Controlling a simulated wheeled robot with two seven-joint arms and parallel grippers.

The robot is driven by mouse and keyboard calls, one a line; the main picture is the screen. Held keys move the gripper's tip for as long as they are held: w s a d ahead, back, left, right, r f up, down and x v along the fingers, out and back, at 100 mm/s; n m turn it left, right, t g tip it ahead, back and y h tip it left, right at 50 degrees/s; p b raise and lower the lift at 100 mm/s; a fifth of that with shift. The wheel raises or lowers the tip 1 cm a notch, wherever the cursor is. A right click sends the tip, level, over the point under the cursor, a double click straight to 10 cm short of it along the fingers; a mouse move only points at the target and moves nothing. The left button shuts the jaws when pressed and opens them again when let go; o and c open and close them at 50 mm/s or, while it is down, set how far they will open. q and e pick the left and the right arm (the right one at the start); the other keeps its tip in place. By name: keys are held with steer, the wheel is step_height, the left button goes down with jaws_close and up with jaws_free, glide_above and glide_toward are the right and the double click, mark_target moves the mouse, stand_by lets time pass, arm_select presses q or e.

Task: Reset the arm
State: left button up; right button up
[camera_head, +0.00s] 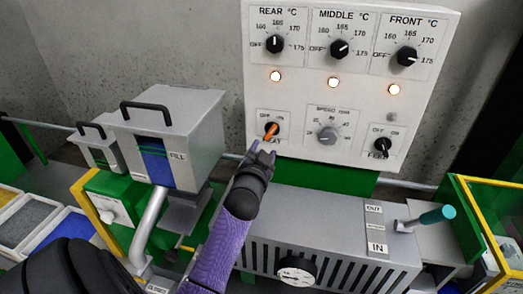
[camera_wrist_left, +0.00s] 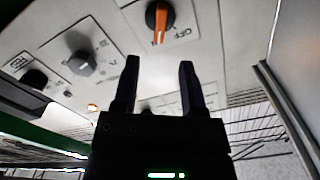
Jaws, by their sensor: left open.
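My left gripper (camera_head: 262,152) is in front of the lower left of the white control panel (camera_head: 335,105), just below the orange heat knob (camera_head: 271,130). Its two fingers are apart with nothing between them. In the left wrist view, the open left gripper (camera_wrist_left: 159,70) points toward the panel, and the orange knob (camera_wrist_left: 160,18) lies beyond the fingertips, clear of them. My left arm, in a purple sleeve (camera_head: 222,240), reaches up from the bottom of the head view. My right gripper is not in view.
The panel has three temperature dials, lit lamps (camera_head: 334,83), a speed knob (camera_head: 328,135) and a feed knob (camera_head: 382,146). A grey hopper (camera_head: 190,140) stands left of the gripper. Below right are a vented grey housing (camera_head: 330,215) and a teal-handled lever (camera_head: 432,215).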

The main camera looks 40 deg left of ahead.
arm_select(q)
steer(key=shift+v, duration=1.05)
